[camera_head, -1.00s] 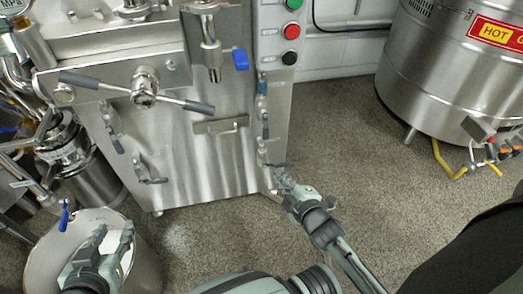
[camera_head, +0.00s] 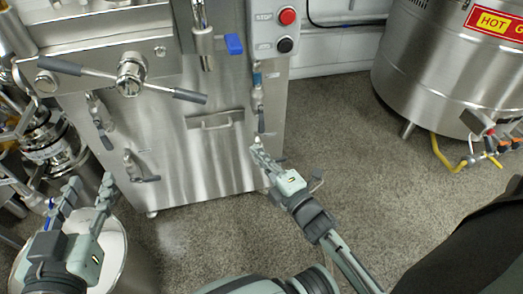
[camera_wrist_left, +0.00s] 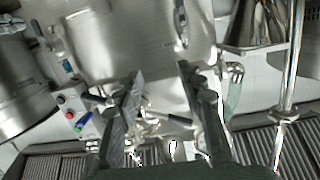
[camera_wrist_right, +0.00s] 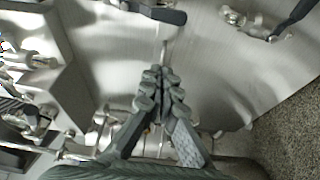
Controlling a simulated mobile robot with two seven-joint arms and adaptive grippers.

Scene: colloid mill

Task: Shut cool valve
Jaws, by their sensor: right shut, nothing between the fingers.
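Small valves with grey lever handles sit on the steel cabinet front (camera_head: 190,165). No label reads clearly, so I cannot tell which is the cool valve. On the right edge, a valve with a blue band (camera_head: 257,80) has its lever (camera_head: 261,120) hanging down. My right gripper (camera_head: 257,146) is shut and empty, just below that lever; it hides the area of the lower right valve. In the right wrist view its closed fingertips (camera_wrist_right: 163,78) are below a grey lever (camera_wrist_right: 163,14), apparently apart from it. My left gripper (camera_head: 86,190) is open and empty, with its fingers apart (camera_wrist_left: 163,78).
Two more valves (camera_head: 97,112) (camera_head: 138,168) are on the cabinet's left side. A long two-armed handle (camera_head: 131,75) is above. A white-lined bucket (camera_head: 120,265) stands by my left gripper. A steel tank (camera_head: 430,75) stands right; the floor between is clear.

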